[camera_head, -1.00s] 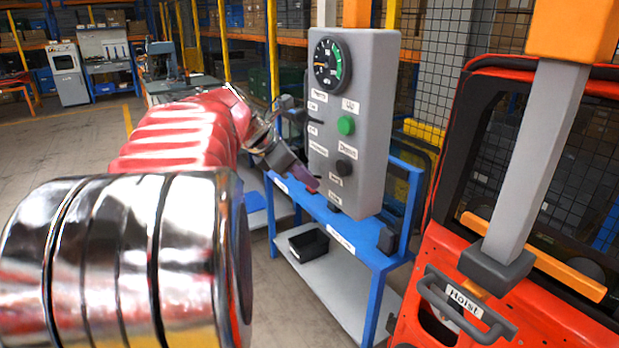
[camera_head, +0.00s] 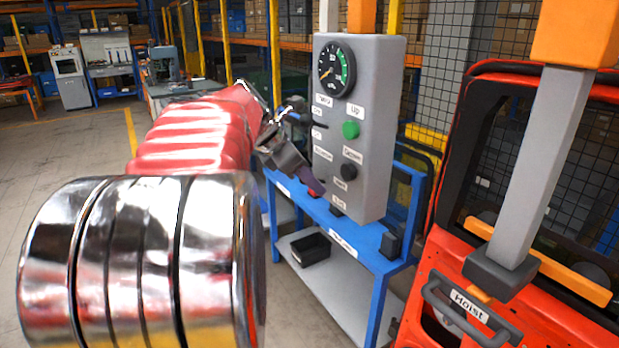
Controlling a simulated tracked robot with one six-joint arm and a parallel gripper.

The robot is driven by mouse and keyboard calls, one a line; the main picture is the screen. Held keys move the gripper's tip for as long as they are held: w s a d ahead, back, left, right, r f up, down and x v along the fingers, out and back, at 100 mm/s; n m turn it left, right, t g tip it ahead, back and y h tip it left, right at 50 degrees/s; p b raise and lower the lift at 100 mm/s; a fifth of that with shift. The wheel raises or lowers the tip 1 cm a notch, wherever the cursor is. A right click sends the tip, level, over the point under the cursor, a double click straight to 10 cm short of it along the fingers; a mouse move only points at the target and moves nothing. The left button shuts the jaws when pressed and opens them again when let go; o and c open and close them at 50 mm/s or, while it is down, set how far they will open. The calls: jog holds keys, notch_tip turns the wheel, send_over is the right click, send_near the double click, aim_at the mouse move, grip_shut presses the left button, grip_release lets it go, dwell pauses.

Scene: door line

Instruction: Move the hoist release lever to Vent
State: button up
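The grey control box (camera_head: 376,130) stands right of centre, with a round gauge (camera_head: 337,64), a green Up button (camera_head: 351,130) and a dark Down button (camera_head: 352,171). A small dark switch handle (camera_head: 319,125) sits on its left part. A label that seems to read Release (camera_head: 323,154) is below it, with two small labels (camera_head: 340,185) lower down, too blurred to read surely. My gripper (camera_head: 314,184) is at the box's lower left, its tip beside these labels. The release lever is not clearly visible; my gripper may cover it. Finger opening and contact cannot be told.
A blue bench (camera_head: 345,228) with a dark bin (camera_head: 310,248) on its lower shelf stands below the box. A red door (camera_head: 510,310) with a Hoist handle (camera_head: 468,305) and a grey and orange hoist arm (camera_head: 525,165) fill the right. Open floor lies at left.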

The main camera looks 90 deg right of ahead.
jog(key=shift+r, duration=0.1)
jog(key=v, duration=1.3)
jog(key=shift+w+a+r, duration=0.15)
jog(key=shift+a+r, duration=0.05)
dwell(0.5)
